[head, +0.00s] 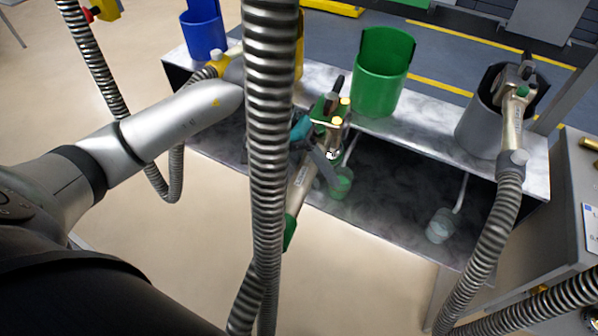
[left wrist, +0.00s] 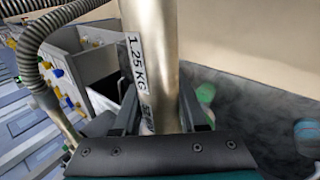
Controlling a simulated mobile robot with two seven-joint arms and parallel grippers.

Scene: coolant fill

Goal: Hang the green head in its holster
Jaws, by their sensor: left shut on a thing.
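The green head (head: 328,108) is a metal tube with green fittings at its upper end and a green band lower down, where its hose begins. It is tilted, upper end away from me. My left gripper (head: 318,162) is shut on its tube; in the left wrist view the fingers flank the tube (left wrist: 153,55), labelled 1.25 KG. The green holster (head: 372,96) is an open-topped cup on the metal bench, behind and right of the head. The head is outside it, and its inside looks empty. A hanging hose hides part of my left forearm. My right gripper is not in view.
The blue holster (head: 203,38) stands at the back left. A yellow holster (head: 299,45) is mostly hidden by the hanging grey hose (head: 268,130). The grey holster (head: 478,130) at the right holds another head (head: 514,120). A metal cabinet (head: 575,185) stands far right.

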